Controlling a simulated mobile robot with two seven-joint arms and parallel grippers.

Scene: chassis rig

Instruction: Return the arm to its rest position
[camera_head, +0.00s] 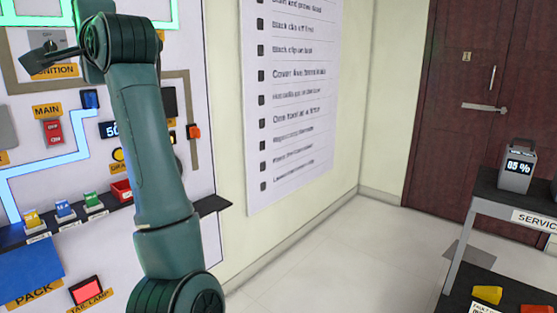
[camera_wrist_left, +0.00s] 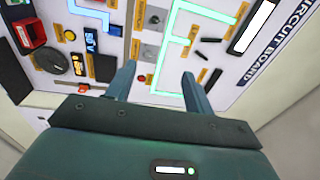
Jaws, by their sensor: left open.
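My left arm (camera_head: 150,150) rises in front of the circuit board (camera_head: 190,60) in the head view and bends left at the top. Its gripper (camera_head: 40,66) is partly visible near the ignition switch (camera_head: 50,40), at the upper left. In the left wrist view the two fingers of the gripper (camera_wrist_left: 158,82) stand apart with nothing between them. They point towards the board, which also shows in the wrist view (camera_wrist_left: 215,55). I cannot tell the exact gap to the board. My right gripper is in neither view.
A service cart (camera_head: 480,190) carrying a battery meter (camera_head: 518,168) stands at the right. The floor (camera_head: 330,260) between is clear.

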